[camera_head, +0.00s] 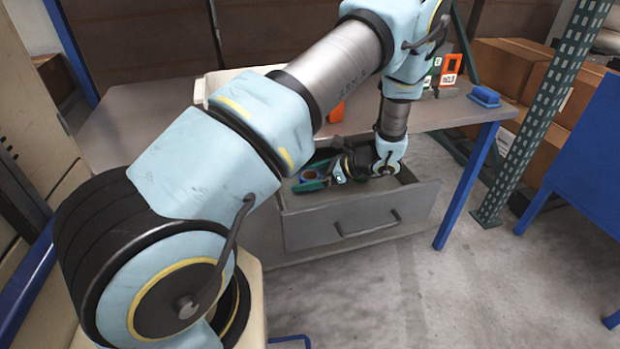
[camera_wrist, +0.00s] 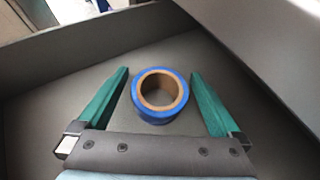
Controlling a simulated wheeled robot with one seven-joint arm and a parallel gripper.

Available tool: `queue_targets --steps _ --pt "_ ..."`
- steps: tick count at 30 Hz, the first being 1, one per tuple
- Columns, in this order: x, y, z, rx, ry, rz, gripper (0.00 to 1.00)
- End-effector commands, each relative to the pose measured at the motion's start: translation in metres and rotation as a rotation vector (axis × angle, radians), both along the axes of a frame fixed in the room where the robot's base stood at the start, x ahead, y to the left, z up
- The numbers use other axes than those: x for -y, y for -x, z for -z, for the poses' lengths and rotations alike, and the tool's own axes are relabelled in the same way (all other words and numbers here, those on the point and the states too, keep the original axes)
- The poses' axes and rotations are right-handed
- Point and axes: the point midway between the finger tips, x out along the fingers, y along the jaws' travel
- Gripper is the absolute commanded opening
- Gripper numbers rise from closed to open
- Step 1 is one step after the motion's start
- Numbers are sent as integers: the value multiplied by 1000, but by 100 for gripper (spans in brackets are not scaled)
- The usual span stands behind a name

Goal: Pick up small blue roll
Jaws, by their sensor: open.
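The small blue roll (camera_wrist: 160,110) is a ring of blue tape with a brown cardboard core. It lies flat on the grey floor of an open drawer (camera_head: 365,222). In the wrist view my gripper (camera_wrist: 158,82) is open, with one green finger on each side of the roll and a gap visible on both sides. The fingers do not appear to touch it. Part of the drawer's inside is hidden behind my arm.
The drawer's grey walls (camera_wrist: 85,38) stand close around my gripper. The table (camera_head: 440,112) above holds a blue item (camera_head: 484,96) and orange and green items near its back. A green perforated post (camera_head: 541,110) stands at the right. The floor in front is clear.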

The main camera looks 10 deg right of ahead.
Motion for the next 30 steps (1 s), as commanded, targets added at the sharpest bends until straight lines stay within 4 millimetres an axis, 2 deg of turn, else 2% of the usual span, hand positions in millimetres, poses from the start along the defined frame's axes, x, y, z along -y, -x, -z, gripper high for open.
queue_targets --steps 7,27,29,30 --pt "-2 -1 2 0 0 1 99" --pt "-2 -1 1 0 0 1 24" --pt "-2 -1 1 0 0 1 17" --pt "-2 -1 1 0 0 1 17"
